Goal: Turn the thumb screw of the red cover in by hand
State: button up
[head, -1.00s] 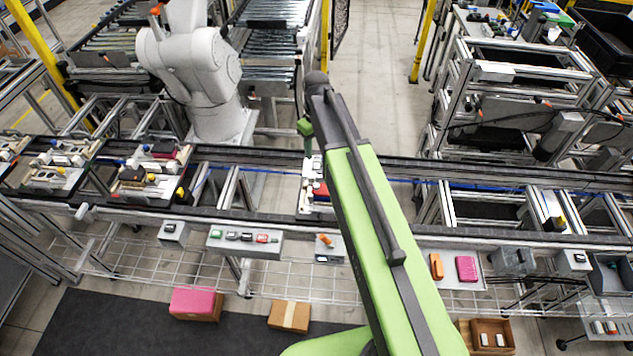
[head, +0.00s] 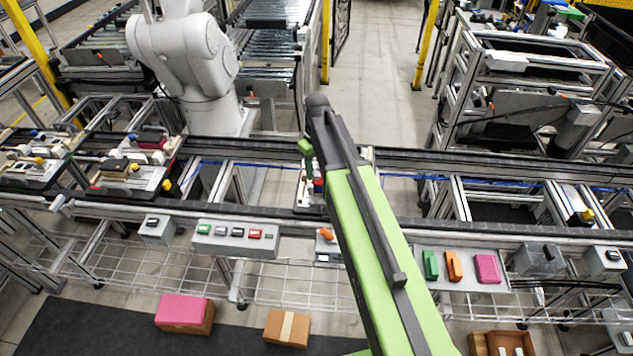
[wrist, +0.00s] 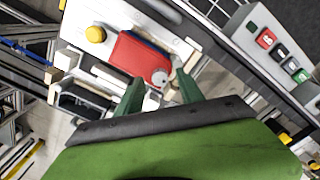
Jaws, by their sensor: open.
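The red cover (wrist: 138,56) lies on a pale pallet fixture (wrist: 80,18) in the wrist view. Its pale round thumb screw (wrist: 160,78) sits at the cover's near corner. My gripper (wrist: 159,74) is open, with its two dark green fingers on either side of the screw in the picture. I cannot tell whether the fingers are level with the screw or still above it. No finger visibly touches it.
A yellow knob (wrist: 95,33) stands on the fixture by the cover. Pale blocks stand close around the fingers. A grey button box (head: 235,238) is on the conveyor's front side. A white robot arm (head: 188,70) stands behind the conveyor. Other loaded pallets (head: 125,172) are to the left.

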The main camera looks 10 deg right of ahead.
jog(key=shift+f, duration=0.5)
jog(key=shift+r, duration=0.1)
jog(key=shift+c, duration=0.3)
grip_shut()
